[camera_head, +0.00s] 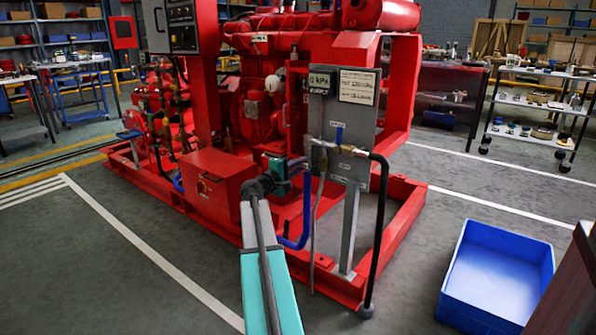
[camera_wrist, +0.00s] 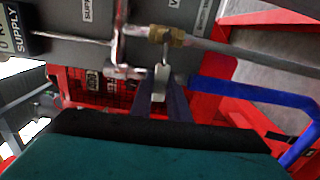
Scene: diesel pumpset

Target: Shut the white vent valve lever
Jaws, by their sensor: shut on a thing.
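The white vent valve lever (camera_wrist: 161,80) shows in the wrist view, its lower part between the two dark fingers of my gripper (camera_wrist: 163,100). My gripper is shut on it. The lever points down in this tilted picture from just below a brass fitting (camera_wrist: 166,36) on the grey panel (camera_wrist: 75,55). In the head view my gripper (camera_head: 300,164) reaches the left edge of the grey panel (camera_head: 338,120), low down near the blue hose. I cannot make out the white lever there; my gripper may cover it.
A blue hose (camera_head: 304,225) hangs close beside my gripper. A black hose (camera_head: 379,220) drops from the brass valve (camera_head: 347,150). The red pumpset (camera_head: 262,110) stands behind. A blue crate (camera_head: 490,275) sits on the floor at right. Open floor lies at left.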

